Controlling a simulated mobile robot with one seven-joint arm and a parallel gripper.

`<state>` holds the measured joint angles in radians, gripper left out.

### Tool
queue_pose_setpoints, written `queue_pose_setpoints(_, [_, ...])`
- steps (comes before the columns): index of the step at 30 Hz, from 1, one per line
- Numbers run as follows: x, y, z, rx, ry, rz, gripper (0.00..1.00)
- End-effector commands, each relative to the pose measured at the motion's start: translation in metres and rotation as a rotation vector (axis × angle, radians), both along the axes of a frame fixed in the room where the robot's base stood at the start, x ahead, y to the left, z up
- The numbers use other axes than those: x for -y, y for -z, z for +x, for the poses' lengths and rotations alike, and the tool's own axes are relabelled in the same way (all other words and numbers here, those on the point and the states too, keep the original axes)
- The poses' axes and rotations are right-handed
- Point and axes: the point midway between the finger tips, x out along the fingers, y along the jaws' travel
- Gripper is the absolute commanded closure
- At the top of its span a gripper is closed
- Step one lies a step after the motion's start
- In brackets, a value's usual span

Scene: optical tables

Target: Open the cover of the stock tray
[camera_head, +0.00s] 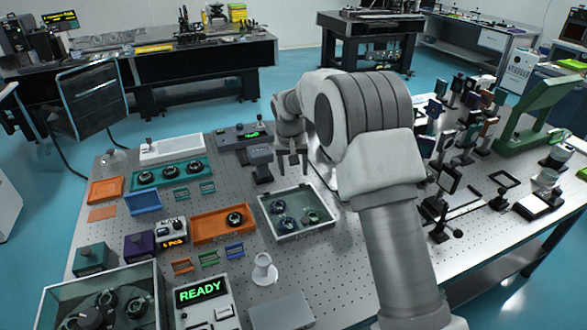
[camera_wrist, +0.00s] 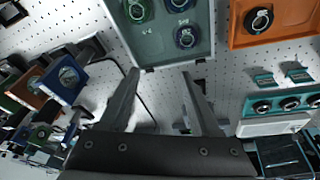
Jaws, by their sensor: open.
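A shallow grey-green tray (camera_head: 322,199) with a pale rim sits near the middle of the perforated table, holding several round mounted optics. It also shows at the top of the wrist view (camera_wrist: 164,50). Its surface looks glassy, but I cannot clearly make out a separate cover or a handle. My gripper (camera_head: 293,166) is open and empty, pointing down just beyond the tray's far edge in the head view. In the wrist view my gripper (camera_wrist: 160,74) has its fingertips spread close to the tray's near rim. Whether they touch it cannot be told.
An orange tray (camera_head: 208,228) with one round mount lies left of the grey-green tray. A teal tray (camera_head: 155,181) is farther back left. A glass-walled box (camera_head: 147,272) stands front left, beside a READY display (camera_head: 201,292). Optic mounts crowd the table right of my arm.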

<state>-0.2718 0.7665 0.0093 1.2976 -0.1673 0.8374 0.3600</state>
Motion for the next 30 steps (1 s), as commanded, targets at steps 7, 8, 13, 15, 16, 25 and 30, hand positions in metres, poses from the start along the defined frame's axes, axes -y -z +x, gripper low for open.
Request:
queue_pose_setpoints(7, [0.001,-0.003,-0.001,0.000,0.001,-0.001,0.36])
queue_pose_setpoints(8, [0.000,-0.005,-0.001,0.001,0.001,-0.001,0.36])
queue_pose_setpoints(13, [-0.001,-0.030,-0.008,0.003,0.001,0.000,0.36])
queue_pose_setpoints(15, [-0.002,-0.046,-0.012,0.004,0.001,0.000,0.36])
queue_pose_setpoints(16, [-0.002,-0.053,-0.014,0.004,0.001,0.000,0.36])
queue_pose_setpoints(25, [-0.006,-0.124,-0.033,0.003,0.000,0.001,0.36])
queue_pose_setpoints(30, [-0.007,-0.152,-0.041,0.001,0.000,0.001,0.36])
